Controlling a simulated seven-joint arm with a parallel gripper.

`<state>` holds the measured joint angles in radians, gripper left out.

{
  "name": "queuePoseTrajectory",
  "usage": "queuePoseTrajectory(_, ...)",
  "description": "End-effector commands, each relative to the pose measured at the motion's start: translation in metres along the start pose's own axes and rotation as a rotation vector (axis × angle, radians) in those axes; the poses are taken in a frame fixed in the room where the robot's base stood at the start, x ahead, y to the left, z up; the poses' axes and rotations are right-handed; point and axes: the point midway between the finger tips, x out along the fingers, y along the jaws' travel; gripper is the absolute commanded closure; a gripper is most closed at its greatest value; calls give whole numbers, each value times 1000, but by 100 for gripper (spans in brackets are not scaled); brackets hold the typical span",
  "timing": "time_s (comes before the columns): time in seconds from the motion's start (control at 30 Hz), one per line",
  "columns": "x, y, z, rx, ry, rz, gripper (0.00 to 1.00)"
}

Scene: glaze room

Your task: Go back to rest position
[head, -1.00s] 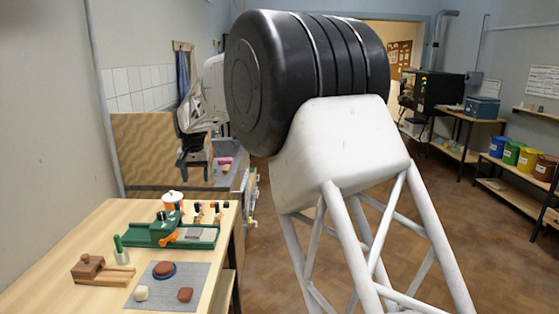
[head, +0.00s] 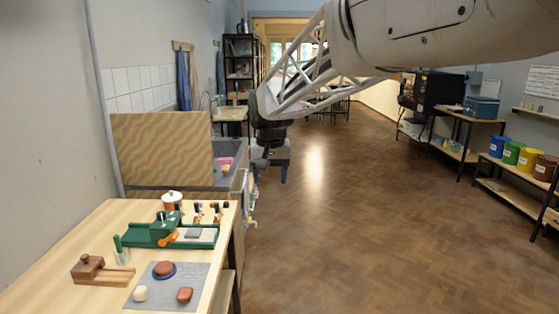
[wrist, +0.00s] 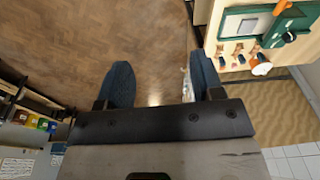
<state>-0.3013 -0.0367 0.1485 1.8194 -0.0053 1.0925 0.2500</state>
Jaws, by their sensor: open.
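My gripper (head: 271,172) hangs pointing down over the floor, to the right of the wooden table (head: 70,265) and near the end of the sink counter. In the wrist view my gripper (wrist: 163,85) has its two dark fingers spread apart, with only floor and the table's edge between and beyond them. It is open and holds nothing. My pale arm reaches in from the upper right in the head view.
The table holds a green tool (head: 150,231), a wooden block tool (head: 90,267), a white-lidded jar (head: 172,200) and a grey mat (head: 145,297) with several lumps. Shelves with coloured buckets (head: 514,152) stand at right. The middle floor (head: 340,230) is clear.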

Motion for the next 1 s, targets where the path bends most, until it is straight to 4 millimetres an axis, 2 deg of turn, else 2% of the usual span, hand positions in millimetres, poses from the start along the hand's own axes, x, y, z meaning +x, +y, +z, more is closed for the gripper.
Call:
queuePoseTrajectory(0.1,-7,25,28,8,10,1,39)
queuePoseTrajectory(0.4,-13,77,100,22,33,6,39)
queuePoseTrajectory(0.77,-8,128,191,38,62,14,39)
queuePoseTrajectory(1.0,5,154,254,49,80,21,39)
